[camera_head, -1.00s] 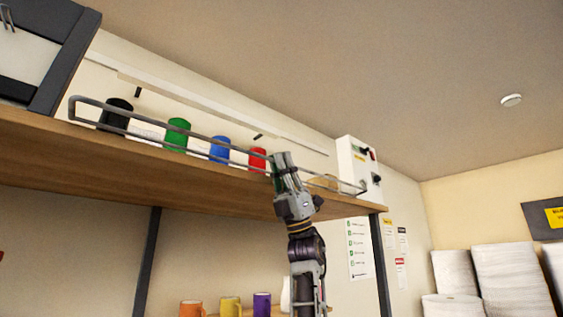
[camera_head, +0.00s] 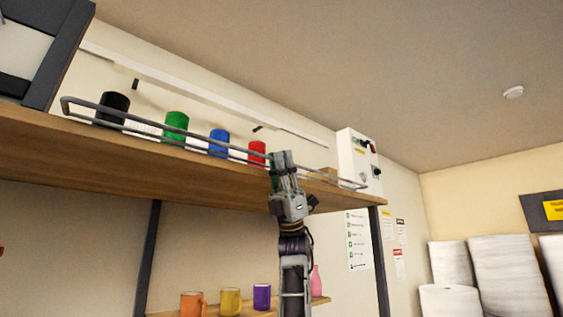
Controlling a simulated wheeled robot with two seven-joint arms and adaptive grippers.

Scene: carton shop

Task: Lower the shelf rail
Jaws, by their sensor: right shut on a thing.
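The shelf rail (camera_head: 150,122) is a grey wire rail along the front of the high wooden shelf (camera_head: 140,164). It crosses in front of the lower part of a row of cups. My right gripper (camera_head: 284,160) reaches up from below and is shut on the rail, right of the red cup. Its fingers hide that stretch of rail and part of a dark green thing behind. My left gripper is not in view.
Black (camera_head: 113,105), green (camera_head: 176,124), blue (camera_head: 219,141) and red (camera_head: 257,150) cups stand behind the rail. A white control box (camera_head: 349,155) is at the shelf's right end. Mugs and a pink bottle (camera_head: 316,281) stand on a lower shelf. Wrapped rolls (camera_head: 452,263) stand at the right.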

